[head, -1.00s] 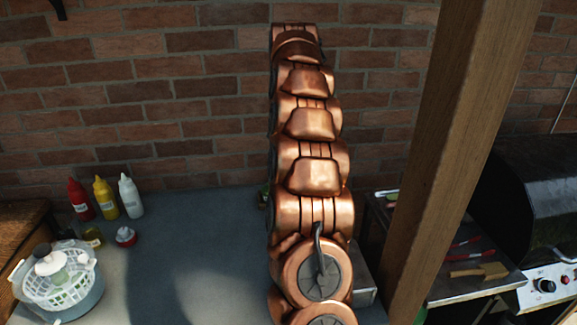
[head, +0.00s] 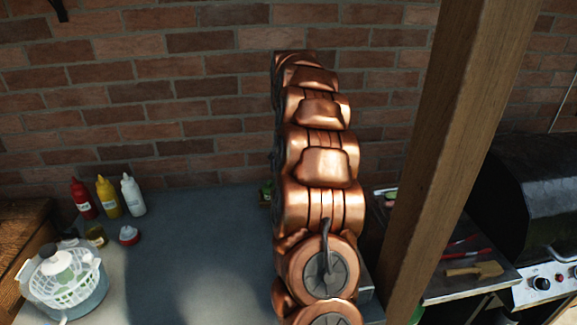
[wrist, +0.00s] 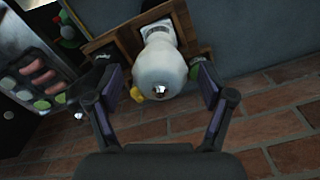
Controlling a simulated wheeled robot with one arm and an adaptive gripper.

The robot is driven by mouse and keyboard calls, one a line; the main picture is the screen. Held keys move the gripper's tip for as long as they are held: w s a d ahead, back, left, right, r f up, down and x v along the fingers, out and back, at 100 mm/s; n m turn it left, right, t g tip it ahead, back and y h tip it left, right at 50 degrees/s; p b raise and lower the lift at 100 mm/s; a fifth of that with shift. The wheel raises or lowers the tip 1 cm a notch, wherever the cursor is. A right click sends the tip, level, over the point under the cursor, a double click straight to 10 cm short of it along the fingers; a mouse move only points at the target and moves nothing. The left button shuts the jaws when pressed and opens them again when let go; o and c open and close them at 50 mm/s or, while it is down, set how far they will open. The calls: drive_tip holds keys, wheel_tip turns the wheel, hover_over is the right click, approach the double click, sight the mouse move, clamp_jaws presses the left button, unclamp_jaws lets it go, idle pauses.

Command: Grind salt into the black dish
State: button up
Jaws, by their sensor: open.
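A white rounded grinder with a metal knob (wrist: 160,82) stands in a wooden caddy (wrist: 98,44) in the wrist view; I take it for the salt grinder. My gripper (wrist: 160,88) is open, with one finger on each side of the grinder's top. I cannot tell whether the fingers touch it. In the head view my own arm hides the gripper, the grinder and most of the caddy. I cannot make out the black dish in either view.
A salad spinner (head: 64,280) stands at the left of the grey table (head: 200,235), near red (head: 82,198), yellow (head: 107,197) and white (head: 132,196) bottles. A wooden post (head: 435,150) and black grill (head: 530,190) are on the right. The table's middle is clear.

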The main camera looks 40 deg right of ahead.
drive_tip(key=c, duration=1.2)
drive_tip(key=shift+f, duration=0.15)
drive_tip(key=shift+f+n+b, duration=0.15)
drive_tip(key=shift+n+b, duration=0.85)
drive_tip(key=shift+b, duration=0.1)
drive_tip(key=n+b, duration=0.2)
drive_tip(key=n, duration=0.2)
drive_tip(key=n+b, duration=0.1)
drive_tip(key=n, duration=0.4)
drive_tip(key=shift+r, duration=0.2)
drive_tip(key=shift+n, duration=2.2)
